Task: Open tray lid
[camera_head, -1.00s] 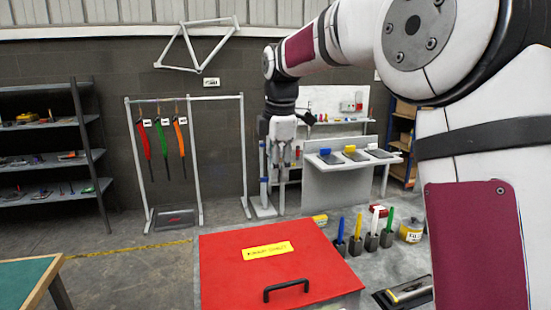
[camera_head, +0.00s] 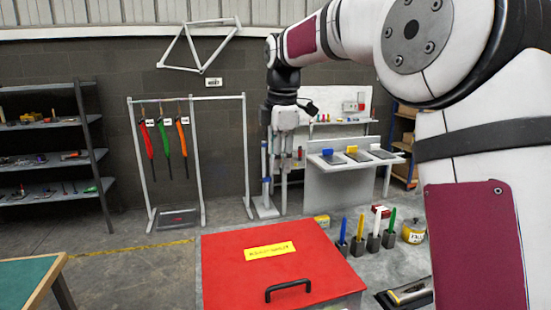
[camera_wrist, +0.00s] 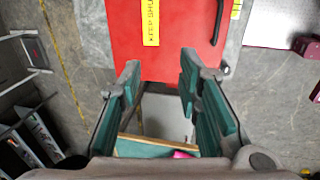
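The tray lid (camera_head: 225,262) is a flat red panel with a yellow label (camera_head: 271,250) and a black bar handle (camera_head: 288,290) near its front edge. It lies closed at the bottom middle of the head view. The lid also fills the top middle of the wrist view (camera_wrist: 180,55), with the handle (camera_wrist: 218,22) at its upper right. My gripper (camera_head: 284,180) hangs pointing down beyond the lid in the head view, apart from it. In the wrist view its two green-padded fingers (camera_wrist: 160,75) stand wide apart with nothing between them. What lies under the lid is hidden.
Several coloured tools in grey holders (camera_head: 373,241) and a yellow tin (camera_head: 414,232) stand right of the lid. A white bench (camera_head: 340,185) and a rack with hanging strips (camera_head: 170,150) stand behind. A green-topped table (camera_head: 25,280) is at the lower left. Floor left of the lid is clear.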

